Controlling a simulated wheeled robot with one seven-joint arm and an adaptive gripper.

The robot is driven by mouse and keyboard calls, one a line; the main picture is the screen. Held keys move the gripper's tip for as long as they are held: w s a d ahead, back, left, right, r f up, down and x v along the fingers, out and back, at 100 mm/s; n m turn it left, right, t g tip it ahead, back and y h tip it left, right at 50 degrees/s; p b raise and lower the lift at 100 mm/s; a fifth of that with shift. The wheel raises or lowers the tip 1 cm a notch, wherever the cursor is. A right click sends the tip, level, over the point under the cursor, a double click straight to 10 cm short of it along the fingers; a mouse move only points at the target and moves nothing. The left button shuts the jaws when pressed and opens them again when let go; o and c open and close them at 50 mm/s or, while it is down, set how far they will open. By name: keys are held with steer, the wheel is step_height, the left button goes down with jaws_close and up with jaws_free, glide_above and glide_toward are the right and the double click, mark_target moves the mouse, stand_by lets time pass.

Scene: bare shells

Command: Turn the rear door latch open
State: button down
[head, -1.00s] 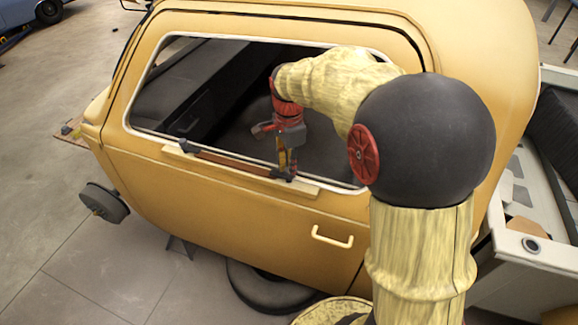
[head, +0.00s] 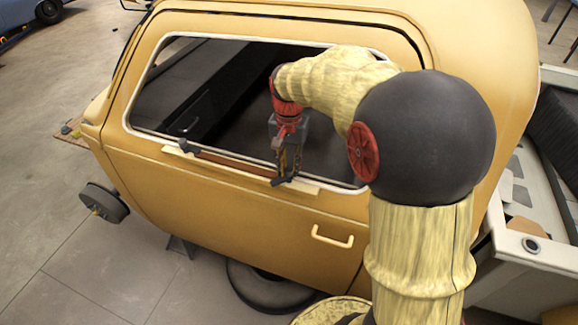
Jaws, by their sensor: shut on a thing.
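The yellow vehicle door (head: 200,188) fills the middle of the head view, with a large white-framed window. A red-brown bar lies along the ledge under the window. A dark latch (head: 280,182) sits at the bar's right end, partly hidden by the fingers. A similar dark latch (head: 186,147) at the left end stands clear of my gripper. My gripper (head: 287,168) reaches down in front of the glass and is shut on the right latch. The exact grip between the fingers is too small to see.
A pale yellow handle (head: 332,237) sticks out of the door panel, lower right of the latch. A dark wheel (head: 104,203) stands out at the left. A white body shell (head: 520,250) is at the right. Open floor lies at the lower left.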

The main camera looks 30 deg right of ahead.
mark_target(289, 169)
steer(key=n, duration=0.4)
steer(key=shift+n, duration=0.3)
steer(key=n, duration=0.4)
steer(key=shift+n, duration=0.3)
steer(key=c, duration=1.7)
jaws_free()
steer(key=shift+o, duration=0.4)
step_height(289, 169, up, 12)
